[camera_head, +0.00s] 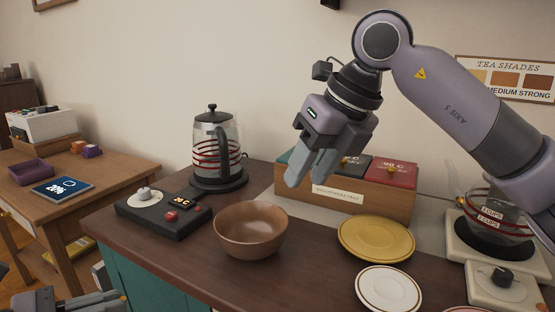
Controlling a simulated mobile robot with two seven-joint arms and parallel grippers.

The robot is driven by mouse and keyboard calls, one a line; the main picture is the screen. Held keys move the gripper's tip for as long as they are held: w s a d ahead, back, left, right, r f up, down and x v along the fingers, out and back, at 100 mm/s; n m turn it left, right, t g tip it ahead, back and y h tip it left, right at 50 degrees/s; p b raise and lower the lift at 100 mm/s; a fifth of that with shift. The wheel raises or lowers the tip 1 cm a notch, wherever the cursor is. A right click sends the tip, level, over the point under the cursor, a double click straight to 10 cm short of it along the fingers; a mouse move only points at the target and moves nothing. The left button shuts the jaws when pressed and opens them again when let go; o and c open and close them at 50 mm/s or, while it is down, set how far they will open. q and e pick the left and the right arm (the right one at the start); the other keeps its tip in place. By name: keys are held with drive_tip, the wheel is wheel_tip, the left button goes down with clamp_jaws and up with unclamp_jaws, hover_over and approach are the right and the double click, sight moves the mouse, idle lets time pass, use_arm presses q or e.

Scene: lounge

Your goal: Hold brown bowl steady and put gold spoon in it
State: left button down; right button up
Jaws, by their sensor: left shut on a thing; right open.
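The brown bowl (251,229) stands upright and empty on the dark wooden counter. My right gripper (308,175) is open and empty, pointing down, above and to the right of the bowl and apart from it. My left gripper (95,300) is low at the bottom left edge, partly cut off. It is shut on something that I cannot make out. It is well to the left of the bowl. I cannot identify the gold spoon anywhere in view.
A glass kettle (217,150) and a dark control box (163,213) stand left of the bowl. A yellow plate (376,239) and a white plate (388,289) lie to its right. A wooden box (348,200) is behind.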

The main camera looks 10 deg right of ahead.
sight(283, 220)
use_arm(q)
drive_tip(key=shift+w+d, duration=0.15)
use_arm(e)
drive_tip(key=shift+w+d+r, duration=0.1)
drive_tip(key=shift+w+d, duration=0.05)
drive_tip(key=shift+d, duration=0.15)
use_arm(q)
drive_tip(key=w+a+r+n+t+y, duration=0.15)
drive_tip(key=w+r, duration=0.25)
drive_tip(key=r, duration=0.4)
drive_tip(key=w+a+r, duration=0.3)
drive_tip(key=w+r, duration=0.2)
drive_tip(key=r, duration=0.2)
use_arm(e)
drive_tip(key=x, duration=1.2)
use_arm(q)
drive_tip(key=d+r+m+g+h, duration=0.2)
drive_tip(key=d+r+m+g, duration=0.2)
drive_tip(key=d+r, duration=0.4)
drive_tip(key=w+d+r+m+g+h, duration=0.1)
drive_tip(key=d+r+m+g, duration=0.3)
drive_tip(key=d, duration=1.2)
wheel_tip(283, 220, up, 4)
drive_tip(key=shift+w+r+g+h, duration=0.15)
drive_tip(key=shift+w+g+h, duration=0.15)
drive_tip(key=shift+g+h, duration=0.55)
